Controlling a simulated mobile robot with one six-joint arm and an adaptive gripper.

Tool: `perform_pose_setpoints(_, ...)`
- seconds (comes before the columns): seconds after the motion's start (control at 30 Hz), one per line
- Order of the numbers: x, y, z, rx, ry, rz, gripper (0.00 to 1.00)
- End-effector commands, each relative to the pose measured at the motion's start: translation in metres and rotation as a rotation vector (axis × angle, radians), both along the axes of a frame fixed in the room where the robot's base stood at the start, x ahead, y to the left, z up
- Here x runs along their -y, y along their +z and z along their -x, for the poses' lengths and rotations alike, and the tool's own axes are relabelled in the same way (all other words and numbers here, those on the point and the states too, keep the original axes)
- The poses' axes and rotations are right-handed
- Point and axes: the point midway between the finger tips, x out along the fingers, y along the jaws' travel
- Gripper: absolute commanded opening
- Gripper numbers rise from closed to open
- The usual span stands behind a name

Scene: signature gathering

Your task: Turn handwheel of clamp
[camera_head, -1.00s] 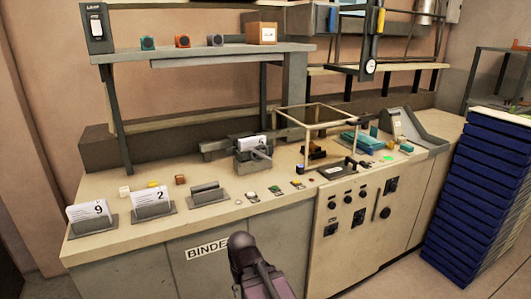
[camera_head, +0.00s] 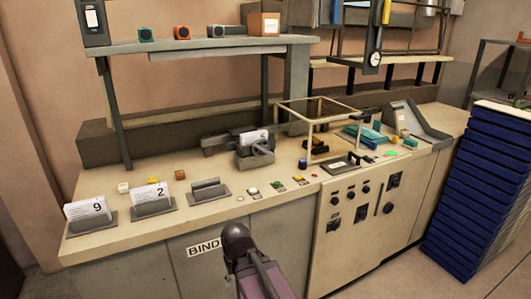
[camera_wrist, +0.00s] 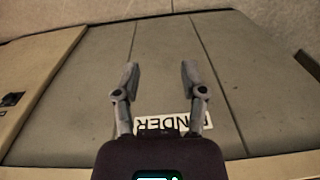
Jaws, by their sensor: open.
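A grey clamp (camera_head: 256,157) stands on the bench at mid-picture in the head view, with a sheaf of paper (camera_head: 252,138) upright in it. My arm shows at the bottom of the head view, in front of the bench and below the clamp. In the wrist view my gripper (camera_wrist: 160,78) is open and empty, its two fingers apart before the cabinet front with the BINDER label (camera_wrist: 178,123). The clamp is out of the wrist view.
Paper holders marked 9 (camera_head: 90,211) and 2 (camera_head: 150,196), and an empty holder (camera_head: 208,190), stand left along the bench (camera_head: 95,240). Small buttons line the front edge. A wire frame (camera_head: 318,110) stands right of the clamp. Blue stacked trays (camera_head: 470,190) stand at the right.

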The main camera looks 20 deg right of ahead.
Motion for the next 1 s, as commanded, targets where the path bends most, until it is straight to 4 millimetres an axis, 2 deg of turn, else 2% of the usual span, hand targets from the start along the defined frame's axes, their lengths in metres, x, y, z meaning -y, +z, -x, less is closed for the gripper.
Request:
perform_pose_setpoints(0.17,-0.003,0.003,-0.026,0.068,-0.075,-0.102,0.54)
perform_pose_setpoints(0.27,-0.003,0.008,-0.050,0.132,-0.157,-0.200,0.54)
perform_pose_setpoints(0.43,0.004,0.026,-0.102,0.263,-0.353,-0.417,0.54)
perform_pose_setpoints(0.57,0.020,0.049,-0.144,0.367,-0.535,-0.603,0.54)
perform_pose_setpoints(0.77,0.067,0.092,-0.201,0.509,-0.833,-0.894,0.54)
perform_pose_setpoints(0.87,0.100,0.115,-0.225,0.573,-0.989,-1.043,0.54)
perform_pose_setpoints(1.0,0.156,0.146,-0.251,0.649,-1.212,-1.253,0.54)
